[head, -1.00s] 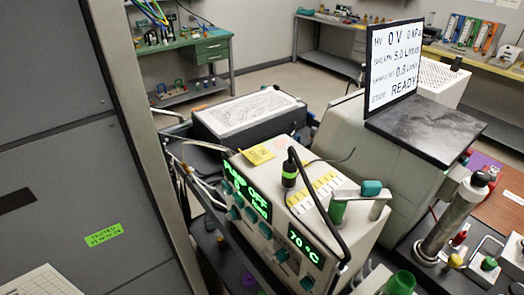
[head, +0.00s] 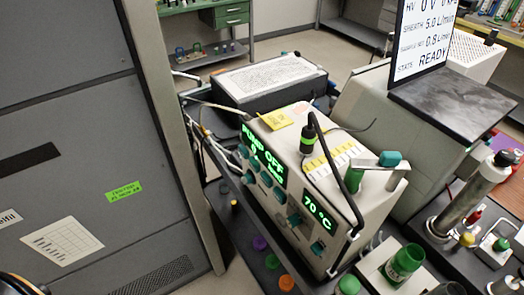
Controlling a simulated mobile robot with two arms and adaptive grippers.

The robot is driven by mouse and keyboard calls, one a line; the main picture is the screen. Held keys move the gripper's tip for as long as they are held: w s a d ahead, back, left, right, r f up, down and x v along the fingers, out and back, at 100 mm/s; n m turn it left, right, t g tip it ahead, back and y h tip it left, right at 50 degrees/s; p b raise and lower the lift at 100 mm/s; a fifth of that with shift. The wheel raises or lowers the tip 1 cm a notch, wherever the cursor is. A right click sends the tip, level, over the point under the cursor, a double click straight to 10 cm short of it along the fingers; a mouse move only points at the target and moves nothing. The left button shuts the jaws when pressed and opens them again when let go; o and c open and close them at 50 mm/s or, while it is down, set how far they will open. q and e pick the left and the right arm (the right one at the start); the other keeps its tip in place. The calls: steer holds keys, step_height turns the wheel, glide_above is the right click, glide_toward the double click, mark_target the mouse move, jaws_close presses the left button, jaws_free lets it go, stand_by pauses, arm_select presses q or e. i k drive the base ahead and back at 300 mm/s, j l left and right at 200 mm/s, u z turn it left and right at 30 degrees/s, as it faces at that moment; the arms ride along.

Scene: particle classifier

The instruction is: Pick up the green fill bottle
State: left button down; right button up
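A green bottle (head: 404,263) with a pale label and an open top stands at the lower right, in front of the pump box. A second green cylinder (head: 354,178) stands on top of the pump box beside a grey handle with a teal knob. I cannot tell for certain which one is the fill bottle; the labelled one looks most like a bottle. A rounded green top (head: 348,285) shows at the bottom edge. Neither of my grippers can be made out in the view.
The pump box (head: 272,214) reads PUMP OFF and 70 °C. A black-topped unit with a READY screen (head: 424,42) stands behind it. A metal cylinder (head: 465,203) rises at the right. A grey cabinet (head: 70,120) fills the left. Small coloured caps (head: 260,243) lie on the dark lower shelf.

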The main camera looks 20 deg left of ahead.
mark_target(409, 258)
steer(key=z, duration=1)
